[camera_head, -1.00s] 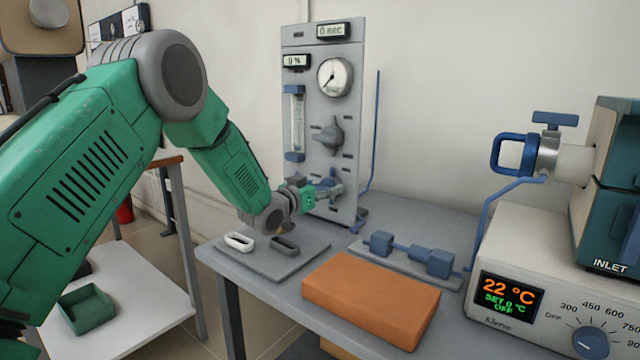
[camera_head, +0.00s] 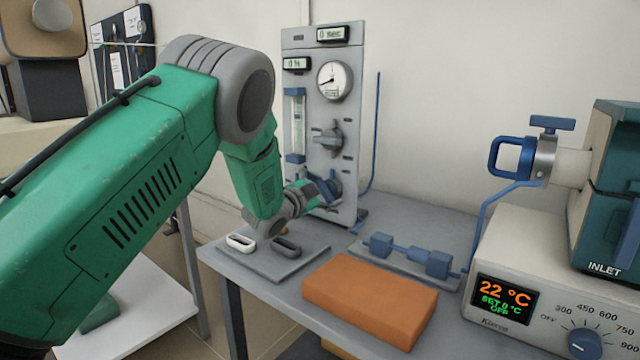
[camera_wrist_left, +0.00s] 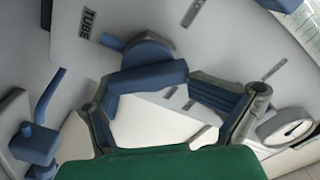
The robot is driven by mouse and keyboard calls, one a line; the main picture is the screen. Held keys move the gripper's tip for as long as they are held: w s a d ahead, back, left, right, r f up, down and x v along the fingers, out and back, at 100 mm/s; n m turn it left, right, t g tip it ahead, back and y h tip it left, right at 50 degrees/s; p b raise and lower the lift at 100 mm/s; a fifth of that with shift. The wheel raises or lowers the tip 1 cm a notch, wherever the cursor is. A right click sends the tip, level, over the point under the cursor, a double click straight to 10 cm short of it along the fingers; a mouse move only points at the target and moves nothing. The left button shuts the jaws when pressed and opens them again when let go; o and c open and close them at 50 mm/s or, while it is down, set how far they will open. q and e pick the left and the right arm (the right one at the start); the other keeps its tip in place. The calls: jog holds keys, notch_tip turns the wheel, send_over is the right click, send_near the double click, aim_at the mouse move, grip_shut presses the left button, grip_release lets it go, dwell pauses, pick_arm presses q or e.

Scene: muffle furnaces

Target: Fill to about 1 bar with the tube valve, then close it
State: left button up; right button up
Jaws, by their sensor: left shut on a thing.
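The grey gas panel (camera_head: 297,130) stands at the back of the bench with a round gauge (camera_head: 334,80), whose fine reading is too small to tell. The blue tube valve (camera_wrist_left: 152,76) sits low on the panel beside the label TUBE (camera_wrist_left: 88,24). My left gripper (camera_head: 322,190) is at this valve, shut on its handle, with one finger on either side in the wrist view. The gripper and arm partly hide the valve in the head view. My right gripper is not in view.
A grey knob (camera_head: 327,139) sits above the valve, and a flowmeter tube (camera_head: 295,124) is at its left. An orange block (camera_head: 368,300), a plate with two small oval pieces (camera_head: 275,262) and blue fittings (camera_head: 408,252) lie on the bench. The furnace (camera_head: 540,285) stands at the right.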

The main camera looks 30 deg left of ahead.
pick_arm(q)
jog(key=m, duration=0.2)
jog(key=d+m, duration=0.1)
jog(key=m, duration=0.1)
jog(key=m+b, duration=0.1)
jog(key=shift+w+d+f+m, duration=0.15)
jog(key=shift+w+d+m, duration=0.15)
jog(key=shift+m, duration=0.1)
jog(key=shift+a+m+b, duration=0.1)
jog(key=shift+m+b, duration=0.25)
jog(key=shift+m, duration=1.05)
jog(key=shift+a, duration=0.1)
